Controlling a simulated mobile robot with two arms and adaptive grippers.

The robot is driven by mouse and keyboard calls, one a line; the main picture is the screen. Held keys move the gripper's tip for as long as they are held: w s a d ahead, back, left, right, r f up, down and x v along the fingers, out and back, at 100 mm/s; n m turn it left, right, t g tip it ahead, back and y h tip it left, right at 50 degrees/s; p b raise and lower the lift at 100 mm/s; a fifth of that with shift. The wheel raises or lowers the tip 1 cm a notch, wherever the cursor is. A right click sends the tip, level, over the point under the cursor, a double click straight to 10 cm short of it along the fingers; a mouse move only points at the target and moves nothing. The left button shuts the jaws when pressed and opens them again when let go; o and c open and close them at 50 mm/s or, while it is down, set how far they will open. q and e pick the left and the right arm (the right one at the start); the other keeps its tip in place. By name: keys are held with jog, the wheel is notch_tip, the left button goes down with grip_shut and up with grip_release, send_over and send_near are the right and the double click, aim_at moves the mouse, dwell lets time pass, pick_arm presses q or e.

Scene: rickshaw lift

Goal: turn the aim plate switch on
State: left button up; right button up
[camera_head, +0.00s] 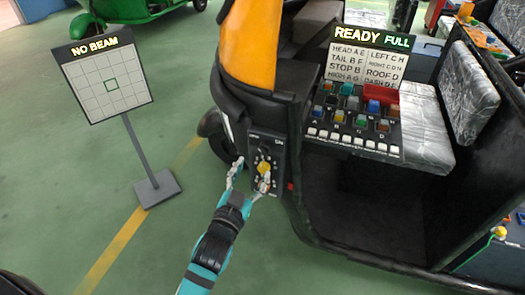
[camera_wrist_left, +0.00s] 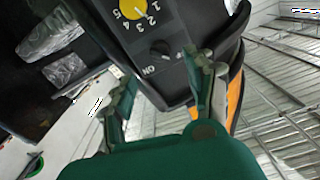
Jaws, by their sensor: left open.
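A black control panel (camera_head: 268,150) is on the front side of the rickshaw. It carries a yellow dial (camera_head: 263,168), which also shows in the left wrist view (camera_wrist_left: 133,8) with numbers around it. In the left wrist view, a small dark rotary switch (camera_wrist_left: 160,47) sits beside the dial, with "ON" and a partly hidden label ending in "F" by it. I cannot tell its setting for sure. My left gripper (camera_head: 250,178) is open in front of the panel. In the left wrist view its fingers (camera_wrist_left: 167,72) stand apart on either side of the switch, with nothing between them. My right gripper is not in view.
A grid board (camera_head: 112,84) under a "NO BEAM" sign stands on a post at the left.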

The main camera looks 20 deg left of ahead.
aim_at(263, 153)
pick_arm(q)
jog(key=w, duration=0.8)
jog(key=shift+w+d, duration=0.1)
jog(key=shift+d, duration=0.05)
grip_shut()
